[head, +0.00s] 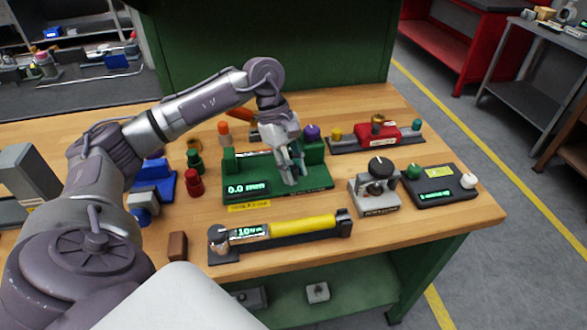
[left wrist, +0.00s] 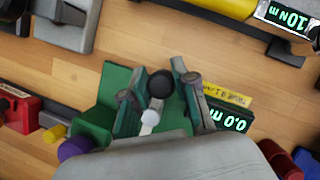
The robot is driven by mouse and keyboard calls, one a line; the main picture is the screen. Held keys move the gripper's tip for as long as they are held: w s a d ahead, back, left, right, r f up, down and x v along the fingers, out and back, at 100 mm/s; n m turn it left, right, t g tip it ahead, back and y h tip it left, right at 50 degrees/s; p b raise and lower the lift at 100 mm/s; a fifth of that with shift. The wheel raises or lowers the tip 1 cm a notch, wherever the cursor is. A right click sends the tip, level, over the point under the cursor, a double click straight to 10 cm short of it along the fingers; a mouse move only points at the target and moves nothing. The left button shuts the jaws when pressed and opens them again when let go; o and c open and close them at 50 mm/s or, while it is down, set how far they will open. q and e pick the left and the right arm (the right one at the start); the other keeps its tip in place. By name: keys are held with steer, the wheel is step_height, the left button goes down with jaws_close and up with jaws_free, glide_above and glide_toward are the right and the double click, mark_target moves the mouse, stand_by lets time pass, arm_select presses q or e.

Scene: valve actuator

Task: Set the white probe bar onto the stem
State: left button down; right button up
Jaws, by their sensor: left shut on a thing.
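My left gripper (head: 291,180) is over the green gauge fixture (head: 318,184), which has a display reading 0.0 mm. In the left wrist view the two fingers (left wrist: 158,100) stand on either side of a small white piece (left wrist: 150,118), which looks like the white probe bar, with a round black knob (left wrist: 160,83) beside it. The gripper is shut on the white piece. I cannot make out the stem, and cannot tell whether the bar touches it; the fingers and wrist cover that spot in the head view. My right gripper is not in view.
A yellow torque tool (head: 303,226) lies in front of the fixture. A grey valve block (head: 378,201) and a black box (head: 444,188) stand to the right, a red device (head: 372,139) behind. Red (head: 193,183) and green (head: 196,163) cylinders stand close on the left.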

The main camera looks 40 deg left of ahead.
arm_select(q)
steer(key=c, duration=0.9)
jaws_free()
steer(key=shift+r, duration=0.1)
steer(key=v, duration=1.2)
